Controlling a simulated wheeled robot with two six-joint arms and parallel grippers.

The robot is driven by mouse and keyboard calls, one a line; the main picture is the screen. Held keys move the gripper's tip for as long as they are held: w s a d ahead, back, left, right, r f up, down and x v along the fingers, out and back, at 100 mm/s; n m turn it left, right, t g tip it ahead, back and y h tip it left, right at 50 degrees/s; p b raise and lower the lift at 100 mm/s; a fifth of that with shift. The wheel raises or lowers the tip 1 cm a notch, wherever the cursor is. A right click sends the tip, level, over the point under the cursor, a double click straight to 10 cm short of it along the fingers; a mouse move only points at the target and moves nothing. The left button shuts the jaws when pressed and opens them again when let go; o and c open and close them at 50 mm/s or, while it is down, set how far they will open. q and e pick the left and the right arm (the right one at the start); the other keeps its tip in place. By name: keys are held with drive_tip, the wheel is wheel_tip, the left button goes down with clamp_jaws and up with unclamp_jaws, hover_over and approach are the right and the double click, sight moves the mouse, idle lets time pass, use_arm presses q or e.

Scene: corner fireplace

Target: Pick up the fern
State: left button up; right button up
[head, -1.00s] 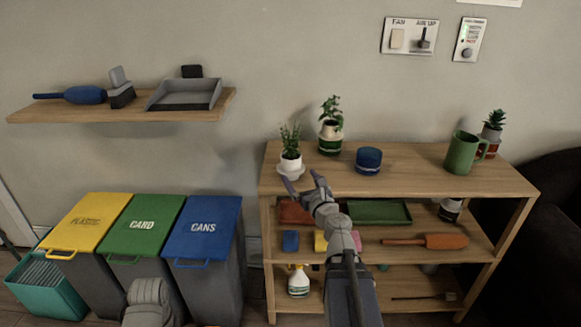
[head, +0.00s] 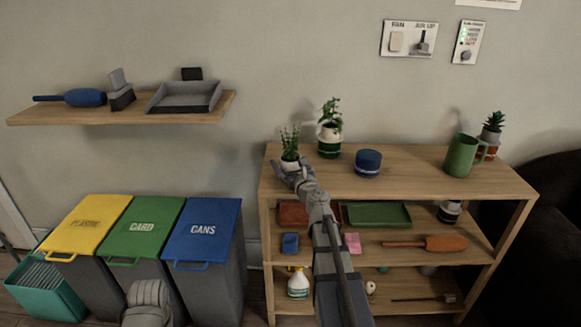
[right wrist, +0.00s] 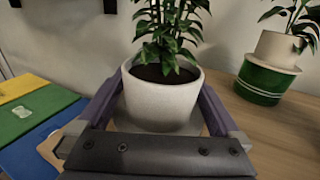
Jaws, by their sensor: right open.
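The fern (head: 290,143), a leafy green plant in a white pot, stands upright at the left end of the shelf unit's top. In the right wrist view the fern's white pot (right wrist: 162,104) fills the middle, with leaves above it. My right gripper (head: 291,168) is open at the pot, with one finger on each side of it in the wrist view. I cannot tell whether the fingers touch the pot. The gripper hides the pot's lower part in the head view.
A plant in a green-and-white pot (head: 329,140) stands close behind right of the fern. A blue tin (head: 368,162), a green mug (head: 461,156) and a succulent (head: 492,125) stand farther right on the wooden top (head: 410,180). Lidded bins (head: 203,225) stand left of the unit.

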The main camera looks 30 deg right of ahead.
drive_tip(key=shift+w, duration=0.5)
drive_tip(key=shift+s, duration=0.1)
drive_tip(key=c, duration=0.9)
use_arm(q)
drive_tip(key=shift+r, duration=0.1)
use_arm(e)
drive_tip(key=shift+r, duration=0.1)
